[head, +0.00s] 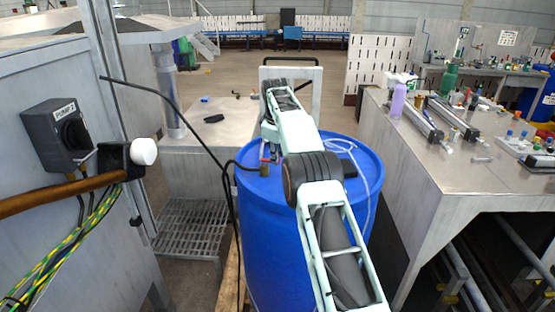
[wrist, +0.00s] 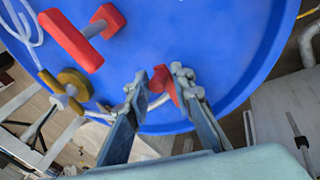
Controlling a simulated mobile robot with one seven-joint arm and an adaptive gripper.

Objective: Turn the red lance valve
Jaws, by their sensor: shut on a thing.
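My gripper (wrist: 162,83) is over the edge of the blue drum's top (wrist: 220,60) in the wrist view. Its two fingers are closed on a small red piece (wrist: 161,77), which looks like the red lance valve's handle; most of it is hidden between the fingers. A separate red part with a grey stem (wrist: 84,38) and a brass-coloured fitting (wrist: 72,92) show to the left of the fingers. In the head view the blue drum (head: 275,240) stands in the middle, and my arm hides much of its top. A small brass and red fitting (head: 265,160) is at its left side.
A black hose (head: 231,190) hangs at the drum's left. A grey cabinet with a pump switch box (head: 58,133) stands at the left. A metal bench (head: 400,150) with a purple bottle (head: 398,101) and small parts is at the right, close to the drum.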

